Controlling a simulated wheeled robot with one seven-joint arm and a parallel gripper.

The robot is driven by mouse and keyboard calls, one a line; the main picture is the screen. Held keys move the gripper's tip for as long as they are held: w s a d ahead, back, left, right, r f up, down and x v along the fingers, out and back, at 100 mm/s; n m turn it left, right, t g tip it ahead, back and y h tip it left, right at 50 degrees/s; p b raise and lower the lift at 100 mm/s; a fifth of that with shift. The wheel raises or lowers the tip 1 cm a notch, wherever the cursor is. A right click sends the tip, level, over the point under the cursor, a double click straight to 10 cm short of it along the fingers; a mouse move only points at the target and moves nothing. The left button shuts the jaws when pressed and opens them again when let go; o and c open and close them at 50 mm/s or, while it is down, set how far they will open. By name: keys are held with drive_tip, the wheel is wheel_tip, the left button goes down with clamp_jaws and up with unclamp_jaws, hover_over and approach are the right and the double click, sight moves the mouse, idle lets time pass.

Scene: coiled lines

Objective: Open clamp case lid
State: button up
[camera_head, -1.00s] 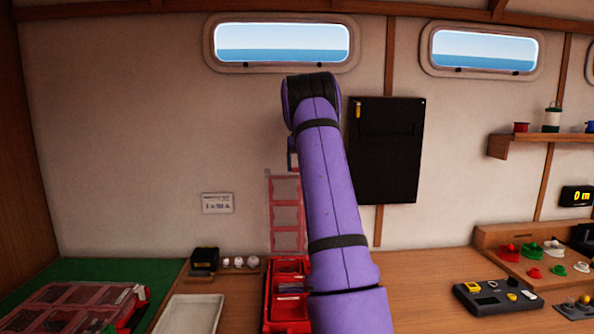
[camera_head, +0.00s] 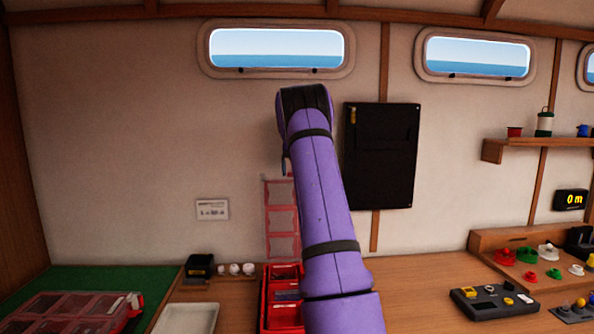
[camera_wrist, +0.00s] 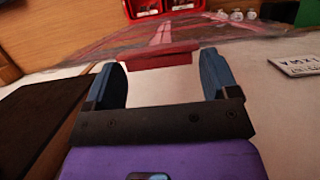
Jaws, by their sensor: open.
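A red compartment case (camera_head: 268,312), which I take as the clamp case, stands on the bench, partly hidden behind my purple arm. Its clear lid with a red frame (camera_head: 282,220) stands upright at the back near the wall. In the wrist view the lid's red edge (camera_wrist: 150,60) lies across the space between my blue fingers, and the case (camera_wrist: 150,8) shows at the top. My gripper (camera_wrist: 160,72) is open; I cannot tell whether a finger touches the lid. In the head view my arm hides most of the gripper.
A second red case with its clear lid down (camera_head: 72,308) sits on a green mat (camera_head: 85,277) at left. A white tray (camera_head: 187,318) lies between the cases. A black wall panel (camera_head: 382,155) hangs right of my arm. A grey device (camera_head: 490,301) stands at right.

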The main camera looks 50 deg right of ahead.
drive_tip(key=v, duration=0.7)
drive_tip(key=shift+r, duration=0.25)
drive_tip(key=shift+d, duration=0.1)
idle(0.4)
